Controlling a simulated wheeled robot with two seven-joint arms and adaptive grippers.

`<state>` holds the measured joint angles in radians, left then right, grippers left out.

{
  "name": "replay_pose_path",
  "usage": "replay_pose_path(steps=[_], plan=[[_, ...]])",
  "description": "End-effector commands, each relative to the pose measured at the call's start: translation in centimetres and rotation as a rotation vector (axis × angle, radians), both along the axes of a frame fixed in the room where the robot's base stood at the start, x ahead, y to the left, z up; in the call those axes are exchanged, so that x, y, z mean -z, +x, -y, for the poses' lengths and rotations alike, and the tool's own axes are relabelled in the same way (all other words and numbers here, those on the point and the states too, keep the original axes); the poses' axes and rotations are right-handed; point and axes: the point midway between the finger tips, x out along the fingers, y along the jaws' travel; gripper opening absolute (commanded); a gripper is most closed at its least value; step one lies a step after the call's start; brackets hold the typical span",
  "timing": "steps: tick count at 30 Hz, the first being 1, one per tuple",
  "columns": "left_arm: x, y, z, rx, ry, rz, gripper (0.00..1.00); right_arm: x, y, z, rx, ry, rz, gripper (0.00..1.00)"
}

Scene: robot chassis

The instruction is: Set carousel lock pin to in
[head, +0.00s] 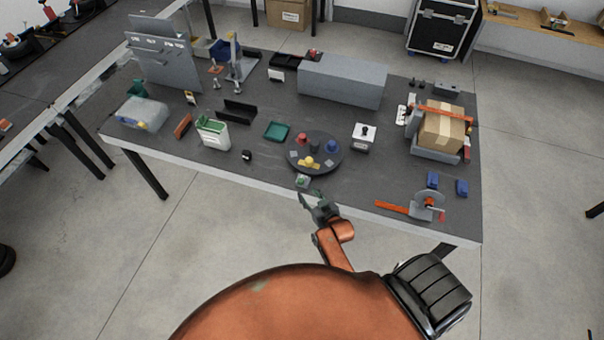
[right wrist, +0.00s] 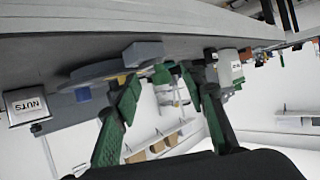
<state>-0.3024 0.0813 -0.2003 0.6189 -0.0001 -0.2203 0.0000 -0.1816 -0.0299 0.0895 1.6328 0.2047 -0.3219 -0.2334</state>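The carousel (head: 329,163) is a dark round plate with red, blue and yellow items on it, near the table's front edge. In front of it is a small pale block with a green top (head: 303,180), which looks like the lock pin; its setting cannot be read. My right gripper (head: 314,198) is at the front edge, just short of this block. In the right wrist view, which is upside down, my right gripper (right wrist: 168,86) is open. A grey-blue block (right wrist: 143,53) and a green part (right wrist: 161,74) appear between or beyond its fingers; contact cannot be told. My left gripper is out of view.
A green tray (head: 277,131) and a white bin (head: 212,133) stand left of the carousel. An orange-handled tape dispenser (head: 427,207) is at the front right.

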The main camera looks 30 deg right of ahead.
Motion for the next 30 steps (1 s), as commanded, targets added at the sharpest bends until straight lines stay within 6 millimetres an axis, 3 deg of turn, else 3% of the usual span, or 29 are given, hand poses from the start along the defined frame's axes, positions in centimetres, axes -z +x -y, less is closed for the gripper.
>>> replay_pose_path(steps=[1, 5, 18, 30], plan=[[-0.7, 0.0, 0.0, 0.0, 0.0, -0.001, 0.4, -1.7, 0.4, 0.2, 0.004, -0.001, 0.018, 0.39], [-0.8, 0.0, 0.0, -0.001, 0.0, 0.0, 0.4, -2.9, 1.3, 0.5, 0.007, -0.003, 0.04, 0.39], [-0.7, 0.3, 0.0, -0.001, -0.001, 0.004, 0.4, -0.4, 7.0, 0.9, 0.007, -0.003, 0.04, 0.39], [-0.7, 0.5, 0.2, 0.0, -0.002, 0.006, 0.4, 0.0, 8.0, 1.0, 0.006, -0.004, 0.04, 0.39]])
